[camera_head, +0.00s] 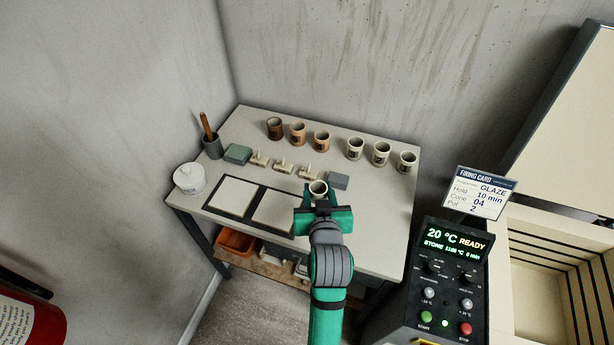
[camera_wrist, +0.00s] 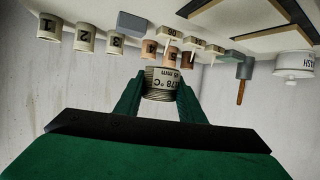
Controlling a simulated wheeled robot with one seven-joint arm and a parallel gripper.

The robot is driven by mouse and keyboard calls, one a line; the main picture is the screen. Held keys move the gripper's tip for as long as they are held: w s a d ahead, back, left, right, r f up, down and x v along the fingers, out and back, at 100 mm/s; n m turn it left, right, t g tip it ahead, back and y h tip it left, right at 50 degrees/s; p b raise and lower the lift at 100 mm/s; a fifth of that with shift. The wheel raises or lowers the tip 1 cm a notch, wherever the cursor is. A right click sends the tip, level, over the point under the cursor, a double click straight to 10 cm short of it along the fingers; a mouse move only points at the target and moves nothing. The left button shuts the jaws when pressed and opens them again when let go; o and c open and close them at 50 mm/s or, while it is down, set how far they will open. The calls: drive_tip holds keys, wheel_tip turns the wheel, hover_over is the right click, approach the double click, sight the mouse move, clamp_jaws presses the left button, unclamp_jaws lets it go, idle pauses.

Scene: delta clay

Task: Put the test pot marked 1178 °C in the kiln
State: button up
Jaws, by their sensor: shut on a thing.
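In the head view the label is hidden. The kiln (camera_head: 505,290) stands at the right, partly cut off by the frame. Its lid (camera_head: 568,130) is raised, and the ribbed chamber looks empty where it shows.
On the table (camera_head: 385,225) stand three brown pots (camera_head: 298,134), three pale numbered pots (camera_head: 381,154), small cones (camera_head: 282,165), a white lidded jar (camera_head: 190,178) and a brush holder (camera_head: 212,146). The control panel (camera_head: 455,265) and firing card (camera_head: 479,194) stand between table and kiln.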

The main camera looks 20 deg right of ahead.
sight(312, 179)
drive_tip(key=w+f, duration=0.2)
drive_tip(key=w, duration=0.1)
drive_tip(key=w+d+f, duration=0.1)
drive_tip(key=w+f, duration=0.5)
drive_tip(key=w, duration=0.1)
drive_tip(key=shift+d, duration=0.3)
drive_tip(key=shift+w+f, duration=0.2)
drive_tip(key=shift+f, duration=1.6)
drive_tip(key=shift+f, duration=0.1)
drive_tip(key=o, duration=0.7)
drive_tip(key=shift+o, duration=0.2)
